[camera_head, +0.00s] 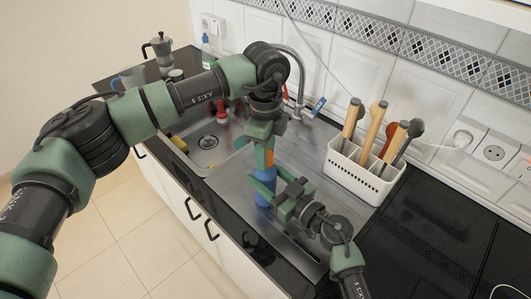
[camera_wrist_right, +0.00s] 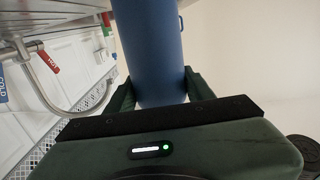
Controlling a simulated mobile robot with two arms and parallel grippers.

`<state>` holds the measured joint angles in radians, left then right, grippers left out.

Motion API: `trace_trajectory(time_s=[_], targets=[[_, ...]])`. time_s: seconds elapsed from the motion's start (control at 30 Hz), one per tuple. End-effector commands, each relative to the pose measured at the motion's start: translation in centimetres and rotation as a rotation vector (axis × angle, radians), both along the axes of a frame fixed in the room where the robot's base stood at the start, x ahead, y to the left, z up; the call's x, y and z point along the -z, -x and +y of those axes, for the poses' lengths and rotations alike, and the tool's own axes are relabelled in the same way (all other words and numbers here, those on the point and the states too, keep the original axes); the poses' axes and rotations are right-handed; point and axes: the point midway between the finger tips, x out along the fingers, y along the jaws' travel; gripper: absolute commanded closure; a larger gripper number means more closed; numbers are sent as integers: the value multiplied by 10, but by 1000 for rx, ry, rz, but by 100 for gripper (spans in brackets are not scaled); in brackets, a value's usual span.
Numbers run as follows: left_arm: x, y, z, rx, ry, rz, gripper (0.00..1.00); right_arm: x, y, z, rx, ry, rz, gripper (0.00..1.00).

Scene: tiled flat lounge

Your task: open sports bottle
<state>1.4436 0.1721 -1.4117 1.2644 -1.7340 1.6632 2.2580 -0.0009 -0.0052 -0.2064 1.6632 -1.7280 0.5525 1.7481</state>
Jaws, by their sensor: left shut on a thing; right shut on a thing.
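The sports bottle has a blue body (camera_head: 264,199) and an orange top (camera_head: 270,158). It stands roughly upright above or on the steel drainboard; I cannot tell whether its base touches. My left gripper (camera_head: 263,143) comes down from above and is shut on the orange top. My right gripper (camera_head: 268,184) reaches in from the lower right and is shut around the blue body. In the right wrist view the blue body (camera_wrist_right: 150,55) sits between the two green fingers of this gripper (camera_wrist_right: 158,95). The fingers hide part of the top and body.
A white holder (camera_head: 357,177) with several wooden-handled utensils stands right of the bottle. The sink (camera_head: 208,143) and tap (camera_head: 299,80) are behind. A moka pot (camera_head: 161,50) and a jug (camera_head: 133,77) stand far left. The black hob (camera_head: 425,225) at right is clear.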

Motion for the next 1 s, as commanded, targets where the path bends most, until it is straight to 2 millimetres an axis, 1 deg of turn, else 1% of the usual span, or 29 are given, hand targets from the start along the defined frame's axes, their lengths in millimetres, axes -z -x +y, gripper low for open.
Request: trace_trajectory(time_s=[0.57,1.0], targets=[[-1,0,0,1,0,0,100,0,0,0,0,0,0,100],[-14,0,0,1,0,0,100,0,0,0,1,0,0,100]])
